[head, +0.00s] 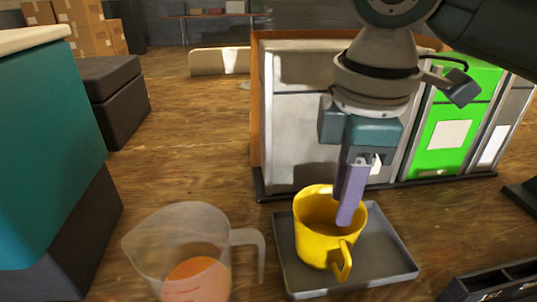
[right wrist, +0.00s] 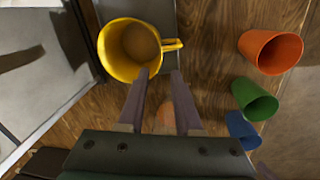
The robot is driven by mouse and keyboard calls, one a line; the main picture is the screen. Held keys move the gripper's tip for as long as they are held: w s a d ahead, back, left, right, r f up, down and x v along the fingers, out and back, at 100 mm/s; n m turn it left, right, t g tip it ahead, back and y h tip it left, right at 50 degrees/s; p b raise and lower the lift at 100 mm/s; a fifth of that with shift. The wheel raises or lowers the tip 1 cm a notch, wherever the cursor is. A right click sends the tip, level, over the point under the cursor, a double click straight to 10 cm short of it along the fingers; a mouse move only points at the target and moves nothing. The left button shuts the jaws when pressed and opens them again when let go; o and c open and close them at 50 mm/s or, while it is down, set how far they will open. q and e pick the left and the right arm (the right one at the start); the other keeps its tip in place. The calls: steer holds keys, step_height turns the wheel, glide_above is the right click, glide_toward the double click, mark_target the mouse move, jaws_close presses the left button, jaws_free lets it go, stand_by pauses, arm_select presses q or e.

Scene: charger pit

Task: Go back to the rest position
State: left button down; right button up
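My right gripper (head: 350,205) hangs down from the upper right of the head view, over a yellow mug (head: 318,246). Its lavender fingers overlap the mug's opening in that view. In the right wrist view the two fingers (right wrist: 160,75) are spread apart, with nothing held between them. The mug (right wrist: 118,62) lies just beyond the fingertips there, and I cannot tell whether they touch it. The mug stands upright on a grey tray (head: 393,262), handle toward the camera. My left gripper is not in view.
A clear jug (head: 160,238) with orange-red content stands left of the tray. Orange (right wrist: 257,50), green (right wrist: 245,98) and blue (right wrist: 238,130) cups show in the right wrist view. A grey and green cabinet (head: 305,120) stands behind the tray. A teal block (head: 45,160) is at left.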

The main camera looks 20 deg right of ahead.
stand_by(0.4)
steer(key=s+a+r+m+t+y+p, duration=0.1)
steer(key=s+a+r+m+y+p, duration=0.3)
steer(key=s+a+p, duration=0.5)
steer(key=s+d+r+m+t+h+p, duration=0.2)
steer(key=s+d+r+m+h+p, duration=0.1)
steer(key=s+d+r+m+p, duration=0.45)
step_height(320, 180, up, 38)
steer(key=p, duration=3.8)
steer(key=shift+d+f+n, duration=0.2)
steer(key=shift+f+n, duration=0.05)
steer(key=shift+n, duration=0.1)
